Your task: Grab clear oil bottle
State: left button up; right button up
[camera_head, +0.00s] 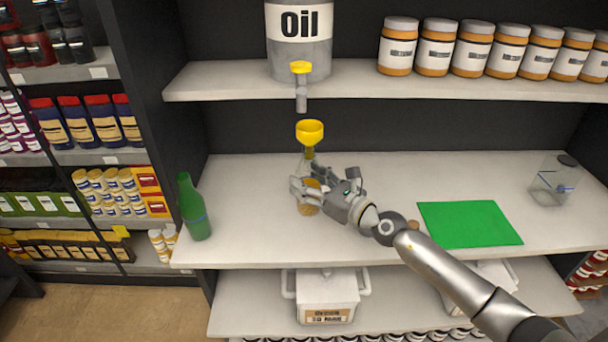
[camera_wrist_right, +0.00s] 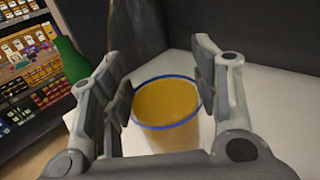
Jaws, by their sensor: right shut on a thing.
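The clear oil bottle (camera_head: 309,207) stands on the middle shelf with yellow oil in its lower part and a yellow funnel (camera_head: 309,130) at its top. My right gripper (camera_head: 305,184) reaches it from the right, its fingers closed around the bottle and partly hiding it. In the right wrist view, the oil with a blue ring around its top (camera_wrist_right: 168,112) shows between the two fingers (camera_wrist_right: 160,92); the clear walls are hard to make out. A grey oil tank (camera_head: 300,58) with a yellow-topped spout is above the funnel. My left gripper is not in view.
A green bottle (camera_head: 193,208) stands at the shelf's left end. A green mat (camera_head: 469,224) and a clear container with a dark cap (camera_head: 551,182) are to the right. Several orange jars (camera_head: 435,47) line the upper shelf. The shelf between green bottle and clear bottle is free.

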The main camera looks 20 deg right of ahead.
jog(key=s+d+r+p, duration=0.1)
jog(key=s+r+p, duration=0.4)
jog(key=s, duration=0.4)
jog(key=shift+s, duration=0.35)
